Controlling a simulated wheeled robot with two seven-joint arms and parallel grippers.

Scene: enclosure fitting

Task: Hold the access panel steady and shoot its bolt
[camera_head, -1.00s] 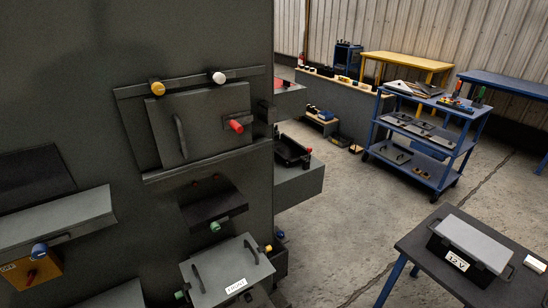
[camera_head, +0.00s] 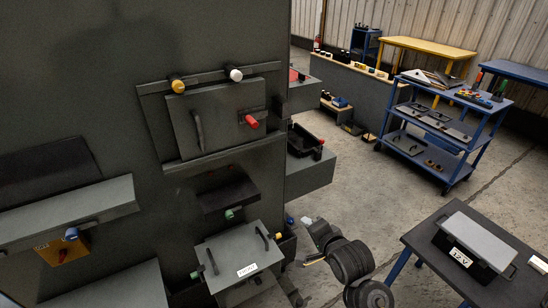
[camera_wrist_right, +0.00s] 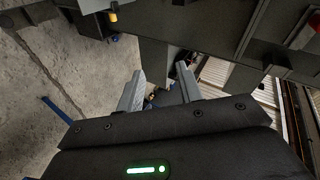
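The access panel (camera_head: 218,128) is a dark grey plate with a curved black handle (camera_head: 197,130), set on the tall grey enclosure wall in the head view. A yellow knob (camera_head: 178,86) and a white knob (camera_head: 235,74) sit along its top edge. The bolt's red knob (camera_head: 252,122) sticks out at its right side. My right gripper (camera_wrist_right: 160,80) is open and empty in the right wrist view, its two fingers well apart. In the head view my right arm is low and right of the panel, apart from it. My left gripper is in neither view.
Below the panel are a small black hood with a green knob (camera_head: 229,214) and a labelled grey lidded box (camera_head: 238,255). A dark table (camera_head: 430,240) with a 12 V box stands at right. A blue cart (camera_head: 440,135) is behind it. Open concrete floor lies between.

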